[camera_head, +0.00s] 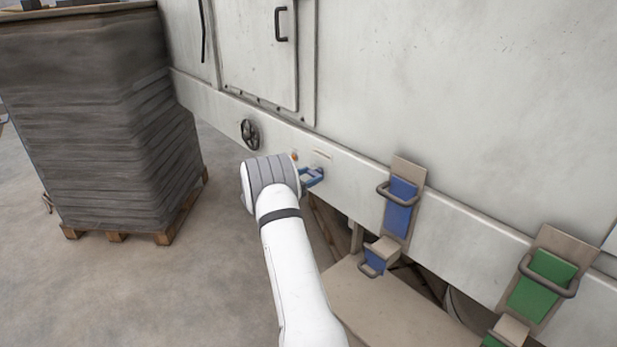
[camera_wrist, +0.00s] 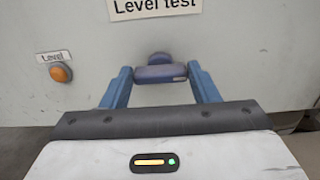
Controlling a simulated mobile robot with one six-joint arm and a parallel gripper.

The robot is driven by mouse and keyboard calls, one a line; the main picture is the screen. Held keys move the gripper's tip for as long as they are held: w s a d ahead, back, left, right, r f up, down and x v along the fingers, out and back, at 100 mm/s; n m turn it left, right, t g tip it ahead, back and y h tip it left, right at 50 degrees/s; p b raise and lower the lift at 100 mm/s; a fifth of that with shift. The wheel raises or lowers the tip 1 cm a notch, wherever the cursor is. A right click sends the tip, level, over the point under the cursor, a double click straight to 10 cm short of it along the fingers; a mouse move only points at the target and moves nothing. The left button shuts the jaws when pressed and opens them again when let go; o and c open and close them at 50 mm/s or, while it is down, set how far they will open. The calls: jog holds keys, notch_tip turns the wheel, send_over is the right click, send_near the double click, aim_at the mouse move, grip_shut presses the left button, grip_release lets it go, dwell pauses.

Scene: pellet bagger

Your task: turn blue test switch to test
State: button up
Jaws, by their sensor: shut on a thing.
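The blue test switch (camera_wrist: 160,72) sits on the pale machine panel under a "Level test" label (camera_wrist: 155,7). Its bar lies about level in the wrist view. My gripper (camera_wrist: 160,76) has its two blue fingers at the left and right ends of this bar, shut on it. In the head view my gripper (camera_head: 313,178) reaches the panel at the end of my white arm, and the switch itself is largely hidden there. No test marking on the switch can be made out.
An orange lamp (camera_wrist: 61,72) labelled "Level" is left of the switch. A black handwheel (camera_head: 250,134) is on the panel further left. Blue (camera_head: 400,207) and green (camera_head: 540,286) latches with handles are at right. A wrapped stack (camera_head: 100,130) stands on a pallet at left.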

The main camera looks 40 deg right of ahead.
jog(key=shift+f+b, duration=0.1)
jog(key=shift+b, duration=0.3)
jog(key=m+b, duration=0.4)
jog(key=b, duration=0.3)
jog(key=m+b, duration=0.4)
jog(key=b, duration=0.3)
jog(key=m+b, duration=0.4)
jog(key=b, duration=0.3)
jog(key=shift+s+d+f, duration=0.1)
jog(key=shift+s, duration=0.2)
jog(key=o, duration=1)
